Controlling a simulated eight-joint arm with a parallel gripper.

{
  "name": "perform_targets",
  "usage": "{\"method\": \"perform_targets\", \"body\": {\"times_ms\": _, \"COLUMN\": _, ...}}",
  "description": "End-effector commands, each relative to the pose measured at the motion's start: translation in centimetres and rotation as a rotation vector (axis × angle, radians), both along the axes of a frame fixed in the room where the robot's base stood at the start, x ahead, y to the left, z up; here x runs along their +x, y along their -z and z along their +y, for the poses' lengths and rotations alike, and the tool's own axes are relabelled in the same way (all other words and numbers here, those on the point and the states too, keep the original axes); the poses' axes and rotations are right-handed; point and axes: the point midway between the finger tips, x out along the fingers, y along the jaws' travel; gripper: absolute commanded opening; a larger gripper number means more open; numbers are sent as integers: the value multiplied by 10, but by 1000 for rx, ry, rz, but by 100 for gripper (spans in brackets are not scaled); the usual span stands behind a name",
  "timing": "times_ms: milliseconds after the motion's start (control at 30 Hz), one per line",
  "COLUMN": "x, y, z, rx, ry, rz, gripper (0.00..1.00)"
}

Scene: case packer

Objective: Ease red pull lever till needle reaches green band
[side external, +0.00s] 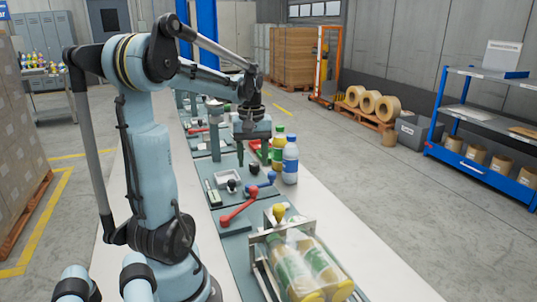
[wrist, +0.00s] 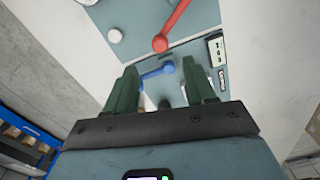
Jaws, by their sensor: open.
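The red pull lever (side external: 238,208) lies slanted on its grey-blue base plate on the bench, with a ball at its upper right end. It also shows at the top of the wrist view (wrist: 174,26), with its red ball towards my gripper. My gripper (side external: 254,160) is above the bench, farther back than the red lever and apart from it. Its green fingers (wrist: 160,72) are spread, with nothing held between them. A blue lever (wrist: 157,72) shows below and between the fingers; it sits just behind the red one (side external: 264,186). I cannot make out a needle or green band.
A clear case of bottles in a metal frame (side external: 256,238) stands in front of the red lever. A blue-labelled bottle (side external: 290,163) and a yellow-green bottle (side external: 278,150) stand right of my gripper. A small numbered counter (wrist: 215,49) is near the levers. Bare white bench (side external: 345,232) lies right.

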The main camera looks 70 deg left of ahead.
Motion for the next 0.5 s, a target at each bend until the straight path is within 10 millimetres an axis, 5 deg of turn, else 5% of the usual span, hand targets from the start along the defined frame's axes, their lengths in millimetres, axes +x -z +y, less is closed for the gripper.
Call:
{"method": "perform_targets", "body": {"times_ms": 200, "x": 0, "y": -25, "z": 0, "rx": 0, "ry": 0, "rz": 0, "gripper": 55}}
{"method": "perform_targets", "body": {"times_ms": 500, "x": 0, "y": -32, "z": 0, "rx": 0, "ry": 0, "rz": 0, "gripper": 55}}
